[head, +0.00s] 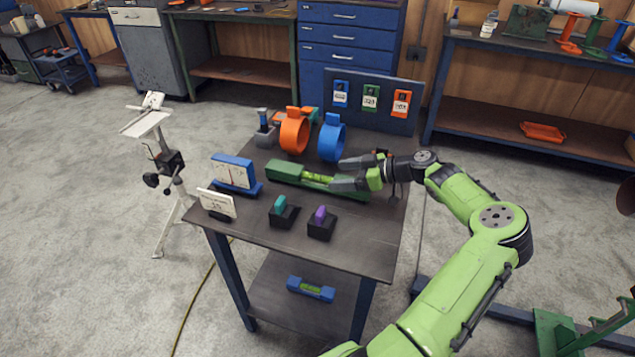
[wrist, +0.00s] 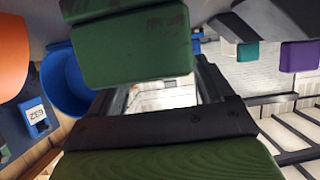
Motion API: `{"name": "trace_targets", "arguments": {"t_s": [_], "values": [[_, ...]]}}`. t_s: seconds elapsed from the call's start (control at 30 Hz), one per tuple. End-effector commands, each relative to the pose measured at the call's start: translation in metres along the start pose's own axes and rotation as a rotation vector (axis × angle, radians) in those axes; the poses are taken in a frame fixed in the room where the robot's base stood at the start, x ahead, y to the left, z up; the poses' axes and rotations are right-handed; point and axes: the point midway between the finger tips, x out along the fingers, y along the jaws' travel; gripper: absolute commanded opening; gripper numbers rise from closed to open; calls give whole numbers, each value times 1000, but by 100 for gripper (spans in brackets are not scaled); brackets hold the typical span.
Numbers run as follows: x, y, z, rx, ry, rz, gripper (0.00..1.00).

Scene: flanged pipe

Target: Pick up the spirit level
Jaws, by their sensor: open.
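A green spirit level (head: 285,172) with a yellow-green vial lies flat on the dark table. My gripper (head: 341,173) is open at its right end, one finger toward the far side and one toward the near side. Part of the level's right end is hidden behind the gripper. In the wrist view a scuffed green block (wrist: 135,48), which looks like the level's end, fills the top middle. I cannot tell whether the fingers touch it. A second, blue level (head: 311,289) with a green vial lies on the table's lower shelf.
Orange (head: 294,134) and blue (head: 331,139) rings stand behind the green level. Teal (head: 280,206) and purple (head: 321,217) pieces on black bases stand in front. A blue holder (head: 234,174) is at left. A tagged panel (head: 372,118) stands at the back.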

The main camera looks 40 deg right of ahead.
Motion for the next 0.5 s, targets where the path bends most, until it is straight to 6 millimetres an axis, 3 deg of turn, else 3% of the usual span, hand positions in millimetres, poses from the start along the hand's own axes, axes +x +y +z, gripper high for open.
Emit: {"name": "trace_targets", "arguments": {"t_s": [0.03,0.13,0.4,0.5], "values": [[13,0,2,0,2,-5,81],[30,0,2,1,2,-4,81],[36,1,0,1,0,-2,81],[36,1,0,1,0,-2,67]]}}
